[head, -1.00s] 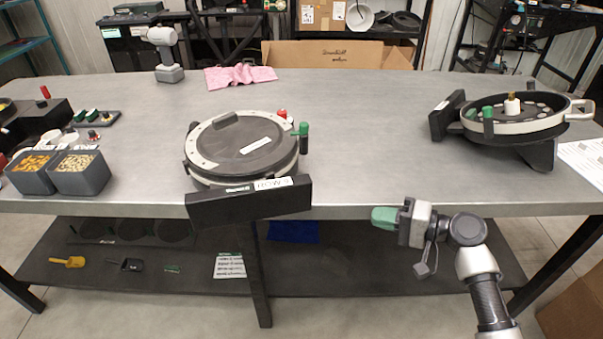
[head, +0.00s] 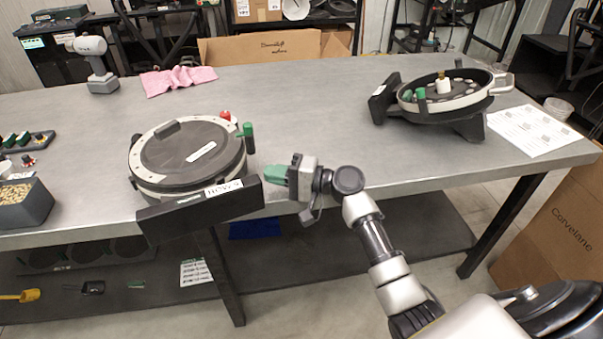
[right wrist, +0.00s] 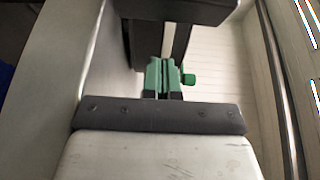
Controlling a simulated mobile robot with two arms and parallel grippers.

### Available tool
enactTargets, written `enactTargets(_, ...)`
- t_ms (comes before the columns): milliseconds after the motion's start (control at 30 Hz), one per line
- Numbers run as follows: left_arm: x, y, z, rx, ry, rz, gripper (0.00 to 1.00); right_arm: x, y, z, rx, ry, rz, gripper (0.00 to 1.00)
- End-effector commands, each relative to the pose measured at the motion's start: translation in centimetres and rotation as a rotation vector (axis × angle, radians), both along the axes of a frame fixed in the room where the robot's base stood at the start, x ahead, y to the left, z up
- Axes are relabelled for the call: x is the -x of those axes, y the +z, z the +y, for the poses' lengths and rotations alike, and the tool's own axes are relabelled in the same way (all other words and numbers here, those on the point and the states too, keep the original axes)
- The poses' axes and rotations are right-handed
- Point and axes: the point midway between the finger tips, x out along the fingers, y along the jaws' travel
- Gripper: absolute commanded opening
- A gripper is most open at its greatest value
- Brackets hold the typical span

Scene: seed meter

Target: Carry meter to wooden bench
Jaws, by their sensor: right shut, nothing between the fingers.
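A round seed meter (head: 187,152) with a dark lid, pale rim, red knob and green handle sits near the front edge of a grey metal bench (head: 310,110). Its black front block (head: 200,209) carries a white label and overhangs the edge. A second meter (head: 447,92), open, rests on a dark stand at the right. My right gripper (head: 274,175) is shut and empty, just right of the labelled block at the bench's front edge. Its green fingertips show together in the right wrist view (right wrist: 162,78). My left gripper is out of view. I see no wooden bench.
A grey bin (head: 22,203) is at the left edge. White paper (head: 530,130) lies by the open meter. A cardboard box (head: 555,235) stands on the floor at right. The bench middle is clear.

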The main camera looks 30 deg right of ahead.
Motion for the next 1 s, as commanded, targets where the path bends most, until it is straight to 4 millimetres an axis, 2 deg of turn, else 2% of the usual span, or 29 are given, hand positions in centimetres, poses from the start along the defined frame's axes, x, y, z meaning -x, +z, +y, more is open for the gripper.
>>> enactTargets(133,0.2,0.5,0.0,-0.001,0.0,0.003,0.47,-1.8,0.2,2.2,-0.002,0.002,-0.001,0.0)
enactTargets(333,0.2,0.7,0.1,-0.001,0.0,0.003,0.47,-3.2,0.0,3.7,-0.001,0.0,0.0,0.0)
enactTargets(767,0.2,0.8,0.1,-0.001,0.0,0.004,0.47,-3.4,-0.1,4.1,0.0,0.0,0.0,0.0)
enactTargets(867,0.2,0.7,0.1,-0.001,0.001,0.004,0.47,-3.3,-0.1,5.1,-0.001,0.001,0.0,0.0)
enactTargets(1000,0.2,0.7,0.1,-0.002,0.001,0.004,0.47,-3.1,0.0,8.0,-0.003,0.004,0.0,0.0)
